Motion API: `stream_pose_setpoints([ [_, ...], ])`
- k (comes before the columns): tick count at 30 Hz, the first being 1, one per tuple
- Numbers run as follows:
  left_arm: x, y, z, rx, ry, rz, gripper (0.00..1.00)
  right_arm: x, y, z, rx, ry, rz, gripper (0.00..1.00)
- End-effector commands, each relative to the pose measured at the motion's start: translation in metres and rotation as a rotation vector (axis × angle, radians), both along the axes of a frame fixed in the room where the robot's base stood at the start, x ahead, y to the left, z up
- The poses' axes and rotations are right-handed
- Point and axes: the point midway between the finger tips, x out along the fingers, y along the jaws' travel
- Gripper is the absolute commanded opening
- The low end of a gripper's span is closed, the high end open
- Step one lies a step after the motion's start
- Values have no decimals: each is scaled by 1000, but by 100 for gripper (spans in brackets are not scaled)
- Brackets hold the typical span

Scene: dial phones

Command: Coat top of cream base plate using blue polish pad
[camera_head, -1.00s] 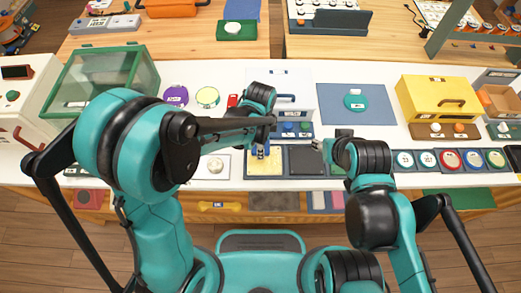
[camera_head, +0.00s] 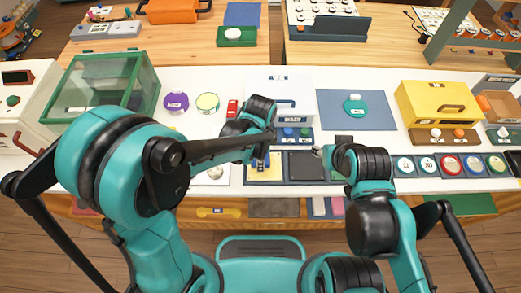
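A pale cream-yellow plate (camera_head: 264,175) lies in the left section of a dark tray at the table's front. My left gripper (camera_head: 261,162) points down over its back part. A small blue patch shows at the fingertips, likely the blue polish pad; the gripper and arm hide most of it. I cannot tell whether it touches the plate, nor how far the fingers are closed. My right gripper (camera_head: 322,152) hovers over the tray's right side, with no object seen in it; its finger opening is too small to judge.
The tray's dark middle section (camera_head: 305,167) looks empty. A white box (camera_head: 290,88) stands behind my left gripper. A blue mat with a teal round item (camera_head: 355,107) and a yellow box (camera_head: 440,103) lie to the right. Round dials (camera_head: 450,163) line the right front.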

Motion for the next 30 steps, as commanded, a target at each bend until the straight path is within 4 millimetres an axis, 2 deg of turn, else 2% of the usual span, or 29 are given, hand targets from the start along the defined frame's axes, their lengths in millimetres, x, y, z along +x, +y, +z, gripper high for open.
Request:
stream_pose_setpoints([
  [6,-4,-2,0,0,0,0,21,0,0,0,0,0,0,40],
  [15,-4,-24,-2,0,1,-2,21,0,0,-4,0,0,0,40],
  [19,-3,-26,-2,0,1,0,21,0,0,-4,0,0,0,40],
  [30,27,-26,-4,0,1,1,21,0,0,-8,0,0,0,40],
])
